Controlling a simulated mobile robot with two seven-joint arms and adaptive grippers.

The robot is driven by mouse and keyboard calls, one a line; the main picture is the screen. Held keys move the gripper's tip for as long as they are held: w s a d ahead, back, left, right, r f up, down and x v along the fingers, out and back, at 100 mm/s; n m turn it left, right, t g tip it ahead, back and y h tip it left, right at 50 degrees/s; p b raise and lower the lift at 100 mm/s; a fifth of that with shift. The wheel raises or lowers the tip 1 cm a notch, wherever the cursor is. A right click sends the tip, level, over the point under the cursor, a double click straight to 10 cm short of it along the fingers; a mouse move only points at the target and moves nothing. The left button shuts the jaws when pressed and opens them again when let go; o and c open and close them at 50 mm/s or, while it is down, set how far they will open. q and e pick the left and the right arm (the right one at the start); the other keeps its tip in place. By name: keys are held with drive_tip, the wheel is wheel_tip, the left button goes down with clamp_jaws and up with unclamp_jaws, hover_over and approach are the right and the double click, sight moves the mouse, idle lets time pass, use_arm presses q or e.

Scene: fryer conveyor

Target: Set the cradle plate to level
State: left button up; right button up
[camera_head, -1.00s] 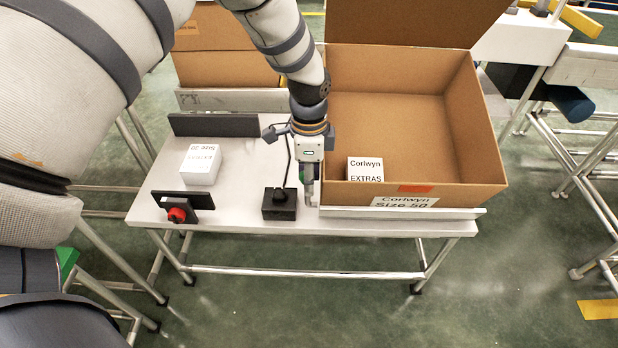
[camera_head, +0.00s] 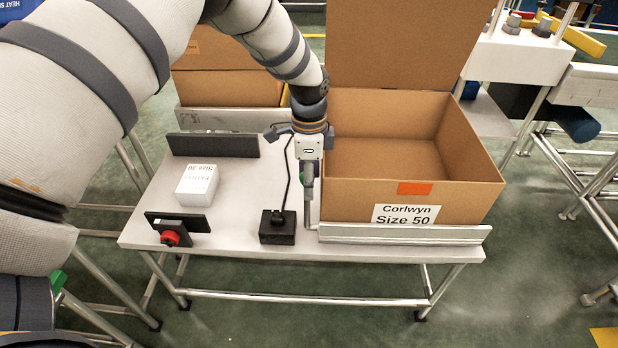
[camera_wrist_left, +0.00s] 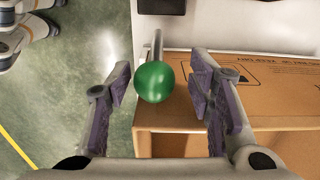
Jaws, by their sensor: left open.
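The cradle plate shows as a metal front lip (camera_head: 405,234) under the large open carton (camera_head: 345,205) on the right half of the table. The carton sits on it with its front face turned to me; I cannot tell the plate's exact tilt. A thin metal lever (camera_head: 308,218) stands at the plate's left front corner. Its green ball knob (camera_wrist_left: 154,82) shows in the left wrist view. My left gripper (camera_head: 307,183) points down there, also in that wrist view (camera_wrist_left: 163,75), with its open fingers on either side of the knob. My right gripper is not in view.
On the table's left stand a white box (camera_head: 197,186), a black block with a red knob (camera_head: 171,238), a black upright panel (camera_head: 214,145) and a small black box with a cable (camera_head: 277,232). Another carton (camera_head: 225,85) stands behind. Bare tabletop (camera_head: 235,205) lies between.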

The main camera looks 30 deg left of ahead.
use_arm(q)
wheel_tip(320, 180, up, 12)
idle(0.3)
idle(0.3)
